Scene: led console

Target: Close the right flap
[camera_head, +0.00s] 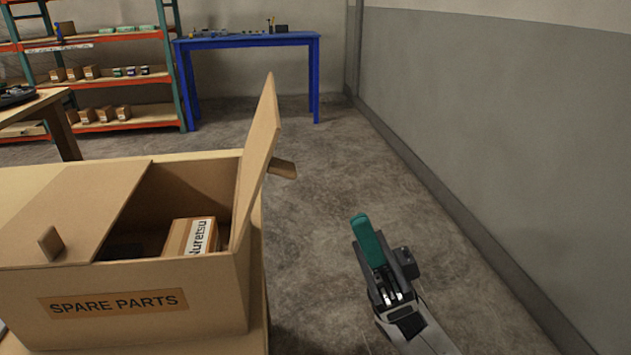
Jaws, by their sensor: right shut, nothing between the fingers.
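A brown box (120,325) labelled SPARE PARTS stands at the lower left. Its right flap (258,150) stands up, nearly upright and tilted a little outward, with a small handle (283,169) on its outer side. Its left flap (70,208) lies flat over the left part of the opening and has a small handle (50,243). The right part of the opening is uncovered. My right gripper (366,228) is shut and empty, to the right of the box and apart from the right flap. My left gripper is out of view.
Inside the box lies a small labelled carton (190,238) and something dark. A grey wall (500,130) runs along the right. A blue table (250,42) and shelves (100,85) stand at the back. The floor between box and wall is clear.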

